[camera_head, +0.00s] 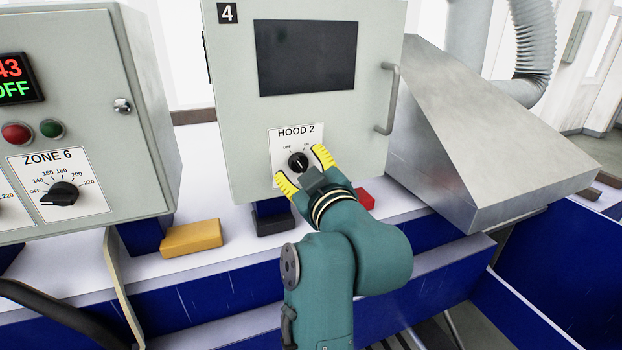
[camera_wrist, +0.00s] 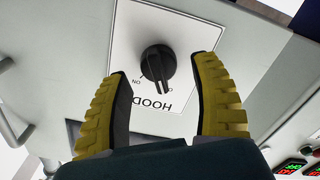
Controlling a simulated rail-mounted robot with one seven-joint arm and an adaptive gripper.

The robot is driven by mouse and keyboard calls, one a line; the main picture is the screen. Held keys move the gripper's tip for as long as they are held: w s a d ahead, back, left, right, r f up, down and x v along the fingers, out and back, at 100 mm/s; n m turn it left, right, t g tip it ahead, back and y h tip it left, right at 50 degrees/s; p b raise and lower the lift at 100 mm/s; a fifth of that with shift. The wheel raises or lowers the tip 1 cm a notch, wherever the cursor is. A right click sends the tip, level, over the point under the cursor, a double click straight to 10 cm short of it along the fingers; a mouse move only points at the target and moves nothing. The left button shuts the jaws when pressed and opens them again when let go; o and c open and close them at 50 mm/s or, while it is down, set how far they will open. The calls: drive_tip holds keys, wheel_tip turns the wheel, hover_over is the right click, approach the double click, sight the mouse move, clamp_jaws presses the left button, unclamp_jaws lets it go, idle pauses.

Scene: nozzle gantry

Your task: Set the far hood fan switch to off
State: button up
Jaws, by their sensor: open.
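The hood fan switch (camera_head: 298,161) is a round black knob on a white HOOD 2 label (camera_head: 290,140), low on a grey cabinet door. The label reads OFF at upper left and ON at upper right. In the wrist view the picture is upside down; the knob (camera_wrist: 157,64) has its bar end beside the partly covered mark opposite ON, so it seems turned toward OFF. My gripper (camera_head: 304,170) is open, its yellow fingers on either side of the knob. In the wrist view my gripper (camera_wrist: 163,68) shows gaps between both fingers and the knob.
A door handle (camera_head: 390,98) and a sloped metal hood (camera_head: 470,150) stand to the right. The ZONE 6 cabinet (camera_head: 90,110) is at left. A yellow block (camera_head: 191,238) and a red block (camera_head: 366,199) lie on the ledge below.

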drive_tip(key=v, duration=1.1)
wheel_tip(320, 180, down, 4)
drive_tip(key=s+a, duration=0.2)
drive_tip(key=a, duration=0.1)
drive_tip(key=s+d+r+m+t+h, duration=0.3)
drive_tip(key=s+m, duration=0.2)
drive_tip(key=s, duration=0.2)
drive_tip(key=s+d+r+m+t+h, duration=0.25)
drive_tip(key=s+m+h, duration=0.2)
drive_tip(key=s, duration=0.25)
wheel_tip(320, 180, up, 16)
drive_tip(key=p, duration=1.5)
drive_tip(key=shift+w+d+r+m+y+p, duration=0.25)
drive_tip(key=shift+w+d+m+y+p, duration=0.1)
drive_tip(key=shift+m+y, duration=0.1)
